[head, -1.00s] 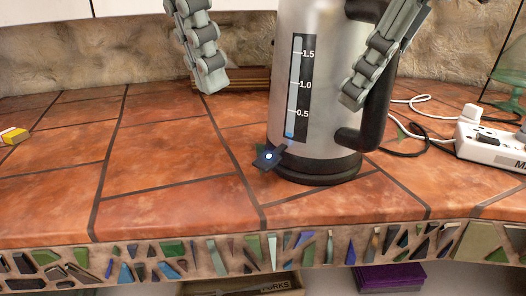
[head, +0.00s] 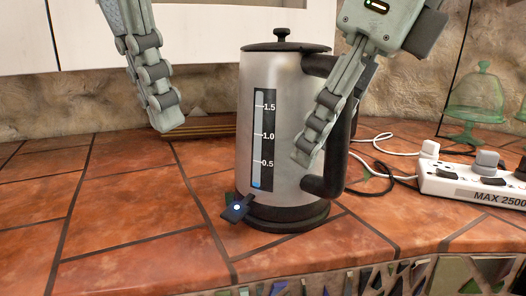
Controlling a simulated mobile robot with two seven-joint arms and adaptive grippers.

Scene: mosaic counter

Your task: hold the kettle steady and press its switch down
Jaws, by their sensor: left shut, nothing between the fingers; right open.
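The kettle (head: 222,120) is a tall steel cylinder with a black lid, a black handle on its right and a black base. It stands upright on the tiled counter. Its switch (head: 236,208) is a small dark tab with a lit blue-white dot, sticking out low at the front left. My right gripper (head: 306,160) is open, in front of the kettle's right side near the handle. One finger shows across the body; I cannot tell whether it touches. My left gripper (head: 168,126) is shut and empty, left of the kettle and above the switch's height.
A white power strip (head: 466,186) with plugs lies at right, with cables running behind the kettle. A green glass dome (head: 474,100) stands at the back right. A wooden board (head: 205,126) lies against the back wall. The counter left of the kettle is clear.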

